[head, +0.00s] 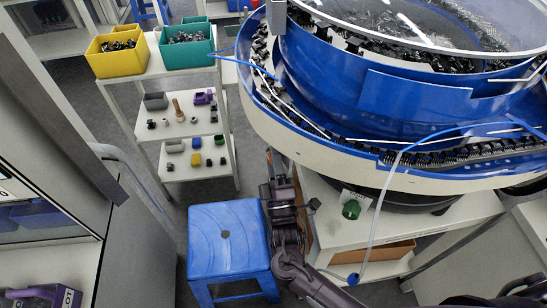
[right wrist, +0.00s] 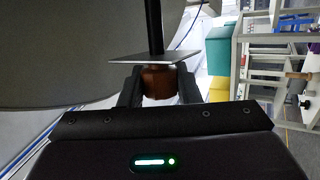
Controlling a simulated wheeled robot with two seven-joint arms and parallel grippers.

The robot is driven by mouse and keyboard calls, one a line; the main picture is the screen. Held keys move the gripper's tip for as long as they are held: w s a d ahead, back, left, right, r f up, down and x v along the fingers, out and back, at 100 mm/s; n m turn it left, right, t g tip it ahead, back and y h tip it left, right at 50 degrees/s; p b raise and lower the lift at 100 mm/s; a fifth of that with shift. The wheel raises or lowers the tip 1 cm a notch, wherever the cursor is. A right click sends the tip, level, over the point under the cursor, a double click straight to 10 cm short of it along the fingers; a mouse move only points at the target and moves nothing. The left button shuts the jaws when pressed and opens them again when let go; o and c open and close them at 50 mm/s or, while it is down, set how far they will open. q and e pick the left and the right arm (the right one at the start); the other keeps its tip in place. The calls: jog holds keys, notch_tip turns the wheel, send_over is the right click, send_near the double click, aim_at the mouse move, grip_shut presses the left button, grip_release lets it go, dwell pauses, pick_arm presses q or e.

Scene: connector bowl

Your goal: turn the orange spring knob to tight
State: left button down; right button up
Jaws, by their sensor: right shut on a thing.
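The orange spring knob (right wrist: 158,82) shows brownish-orange in the right wrist view, under a thin flat plate (right wrist: 150,58) with a dark rod above it. My right gripper (head: 274,165) has one finger on each side of the knob and is shut on it. In the head view this gripper is at the left edge of the big blue bowl (head: 340,85), by its underside, and the orange knob cannot be made out there. The knob's turn position cannot be read. My left gripper is not in view.
A green knob (head: 351,209) with a white plate sits under the bowl, right of my gripper. A blue stool (head: 228,240) stands close at the left. A shelf rack (head: 190,128) carries yellow (head: 117,60) and teal (head: 186,55) bins. A pale hose hangs at the right.

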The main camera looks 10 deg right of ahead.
jog(key=o, duration=1)
jog(key=s, duration=0.5)
jog(key=s+f, duration=0.1)
jog(key=s, duration=0.3)
jog(key=s+b, duration=0.1)
jog(key=s, duration=0.4)
jog(key=shift+s+d+f, duration=0.25)
jog(key=shift+s, duration=0.1)
